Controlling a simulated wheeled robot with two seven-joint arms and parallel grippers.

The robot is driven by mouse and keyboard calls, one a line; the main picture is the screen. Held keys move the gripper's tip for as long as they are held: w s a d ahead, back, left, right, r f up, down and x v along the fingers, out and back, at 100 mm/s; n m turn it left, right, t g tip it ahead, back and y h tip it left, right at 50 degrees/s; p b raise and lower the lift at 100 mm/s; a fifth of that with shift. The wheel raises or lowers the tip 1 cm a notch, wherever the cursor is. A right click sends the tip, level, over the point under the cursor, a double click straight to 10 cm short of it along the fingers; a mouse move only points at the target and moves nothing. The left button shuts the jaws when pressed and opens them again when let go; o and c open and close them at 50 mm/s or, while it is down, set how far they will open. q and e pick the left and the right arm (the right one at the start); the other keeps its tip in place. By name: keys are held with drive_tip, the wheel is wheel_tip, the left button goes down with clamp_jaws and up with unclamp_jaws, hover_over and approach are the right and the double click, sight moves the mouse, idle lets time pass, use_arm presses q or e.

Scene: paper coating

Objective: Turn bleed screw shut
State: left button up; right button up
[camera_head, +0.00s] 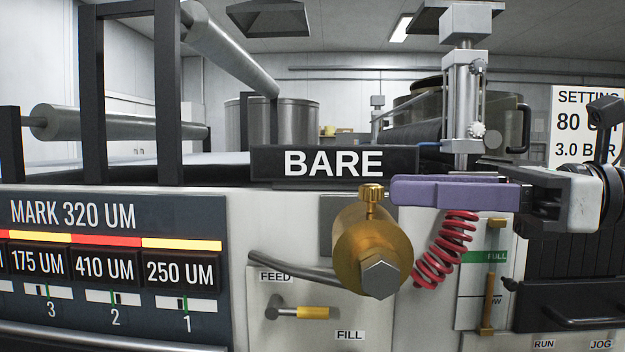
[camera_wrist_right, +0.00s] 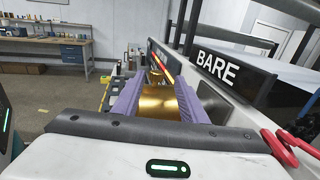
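The bleed screw (camera_head: 371,200) is a small knurled brass knob standing upright on top of a brass cylinder (camera_head: 372,250) with a hex end. My right gripper (camera_head: 394,188), with purple fingers, comes in from the right at the screw's height. Its fingertips are just right of the screw in the head view. In the right wrist view, the fingers (camera_wrist_right: 156,86) are apart, with the brass cylinder (camera_wrist_right: 160,102) showing between and below them. The screw (camera_wrist_right: 156,76) shows near the tips, in line with the gap; contact cannot be told. My left gripper is not in view.
The BARE sign (camera_head: 333,163) stands close behind the screw. A red coiled hose (camera_head: 443,250) hangs below my right fingers. A FEED/FILL lever (camera_head: 300,312) sits below the cylinder. A steel post (camera_head: 462,105) rises behind the gripper. Space above the screw looks clear.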

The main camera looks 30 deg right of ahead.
drive_tip(key=p+x, duration=0.1)
drive_tip(key=x, duration=0.3)
drive_tip(key=p+x, duration=0.1)
drive_tip(key=x, duration=0.3)
drive_tip(key=shift+s+a+r+p, duration=0.2)
drive_tip(key=shift+s+p, duration=0.05)
drive_tip(key=shift+p, duration=0.05)
drive_tip(key=shift+w+a+f, duration=0.1)
drive_tip(key=shift+w+a, duration=0.3)
drive_tip(key=shift+w, duration=0.05)
drive_tip(key=c, duration=0.9)
drive_tip(key=shift+f+t, duration=0.1)
drive_tip(key=shift+t, duration=0.2)
clamp_jaws()
